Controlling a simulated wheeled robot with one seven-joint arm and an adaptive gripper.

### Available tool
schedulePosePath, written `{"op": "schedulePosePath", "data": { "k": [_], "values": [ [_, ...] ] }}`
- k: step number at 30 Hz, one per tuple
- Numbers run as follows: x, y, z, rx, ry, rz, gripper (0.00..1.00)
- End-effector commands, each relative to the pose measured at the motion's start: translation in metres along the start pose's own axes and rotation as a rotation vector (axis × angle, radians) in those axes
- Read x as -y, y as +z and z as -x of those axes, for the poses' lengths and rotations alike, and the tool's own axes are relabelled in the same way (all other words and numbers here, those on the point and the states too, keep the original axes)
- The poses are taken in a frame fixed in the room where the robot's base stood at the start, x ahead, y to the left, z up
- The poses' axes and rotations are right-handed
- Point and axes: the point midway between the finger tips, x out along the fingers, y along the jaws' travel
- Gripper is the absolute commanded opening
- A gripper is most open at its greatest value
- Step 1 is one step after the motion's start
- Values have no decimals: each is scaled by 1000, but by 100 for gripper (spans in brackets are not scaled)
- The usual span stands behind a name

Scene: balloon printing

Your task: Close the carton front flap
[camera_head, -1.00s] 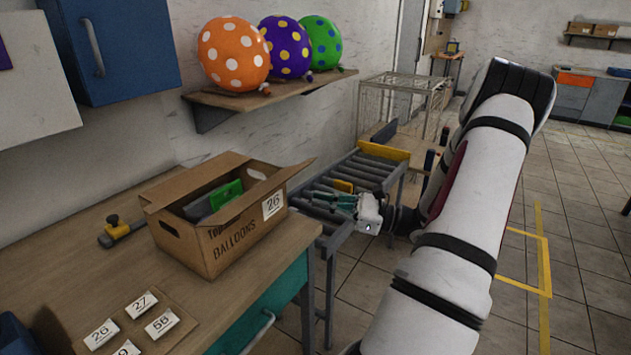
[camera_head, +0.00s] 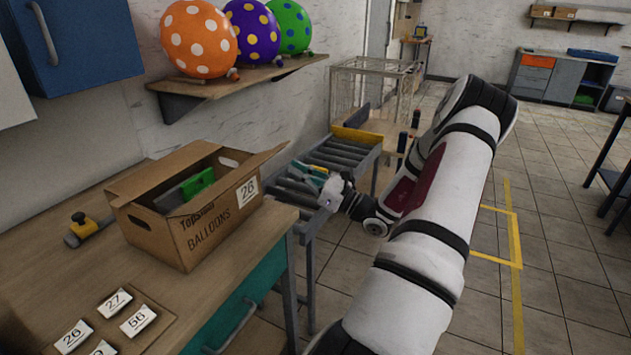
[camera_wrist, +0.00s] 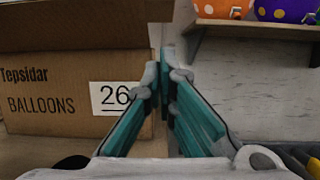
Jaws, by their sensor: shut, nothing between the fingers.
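The brown carton (camera_head: 181,238) stands on the wooden table, its top open and its lettered side towards my head camera. A flap (camera_head: 262,163) stands up and leans outward at its right end; a flap (camera_head: 152,172) also stands along the back left side. In the wrist view the lettered wall (camera_wrist: 45,115) and its 26 label fill the left, with a cardboard flap (camera_wrist: 85,27) above. My gripper (camera_head: 307,172) is right of the carton, beyond the table edge, apart from the flap. Its teal fingers (camera_wrist: 166,62) are together and empty, near the carton's right edge in the wrist view.
Green and dark items (camera_head: 197,184) lie inside the carton. A yellow-and-black tool (camera_head: 80,228) and number cards (camera_head: 115,303) lie on the table (camera_head: 200,300). A roller conveyor (camera_head: 345,155) is behind my gripper. A shelf (camera_head: 225,88) with dotted balloons hangs above.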

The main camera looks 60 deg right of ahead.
Motion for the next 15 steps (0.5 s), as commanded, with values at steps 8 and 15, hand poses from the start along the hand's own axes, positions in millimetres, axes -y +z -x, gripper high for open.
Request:
{"op": "schedulePosePath", "data": {
  "k": [8, 15],
  "values": [
    [0, 26, -22, -1, 1, 2, 0],
    [0, 28, -25, -1, 0, 1, 0]
  ]
}}
